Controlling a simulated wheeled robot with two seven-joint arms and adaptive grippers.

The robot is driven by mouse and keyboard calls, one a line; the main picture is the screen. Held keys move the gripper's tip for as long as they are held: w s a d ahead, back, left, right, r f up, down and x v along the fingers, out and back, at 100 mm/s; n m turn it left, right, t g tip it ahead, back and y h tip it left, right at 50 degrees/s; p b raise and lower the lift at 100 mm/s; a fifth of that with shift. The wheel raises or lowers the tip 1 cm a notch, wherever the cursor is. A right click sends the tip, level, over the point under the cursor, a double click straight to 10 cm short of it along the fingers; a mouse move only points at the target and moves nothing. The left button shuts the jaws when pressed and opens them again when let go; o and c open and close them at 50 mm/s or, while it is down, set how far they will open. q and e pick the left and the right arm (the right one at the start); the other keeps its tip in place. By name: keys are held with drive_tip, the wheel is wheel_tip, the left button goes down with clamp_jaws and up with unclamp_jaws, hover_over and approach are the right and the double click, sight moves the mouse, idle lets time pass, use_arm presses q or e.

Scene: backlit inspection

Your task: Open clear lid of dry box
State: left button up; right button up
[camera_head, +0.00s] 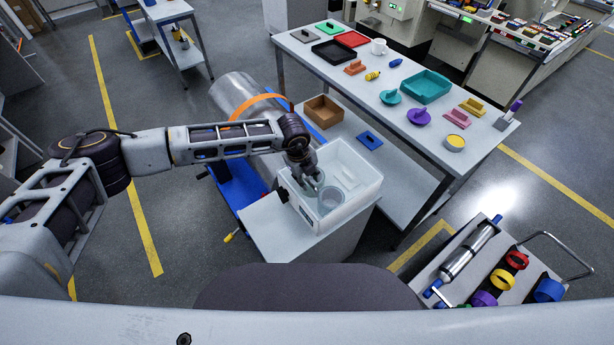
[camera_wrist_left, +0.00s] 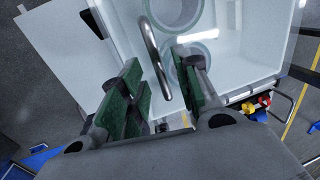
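The dry box (camera_head: 367,197) is a white open-looking bin on a white stand, with round grey containers (camera_head: 331,198) inside. The containers also show in the left wrist view (camera_wrist_left: 205,50). Its clear lid is hard to make out; I cannot tell its exact angle. A curved metal handle (camera_wrist_left: 156,50) shows in the left wrist view, in the space between my fingers. My left gripper (camera_head: 312,184) is over the box's left side, fingers pointing down. Its green-padded fingers (camera_wrist_left: 160,92) are apart, on either side of the handle's lower end; contact is not clear. My right gripper is not in view.
A long white table (camera_head: 425,135) with coloured trays and small objects stands behind and right. A brown box (camera_head: 323,112) and blue tray (camera_head: 369,140) sit on its lower shelf. A large metal cylinder (camera_head: 232,92) lies behind my left forearm. A cart (camera_head: 500,275) stands at lower right.

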use_arm(q)
drive_tip(key=shift+f, duration=0.2)
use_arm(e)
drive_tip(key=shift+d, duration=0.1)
use_arm(q)
clamp_jaws()
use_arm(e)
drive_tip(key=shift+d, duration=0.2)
use_arm(q)
drive_tip(key=shift+w+r, duration=0.1)
drive_tip(key=shift+r, duration=0.05)
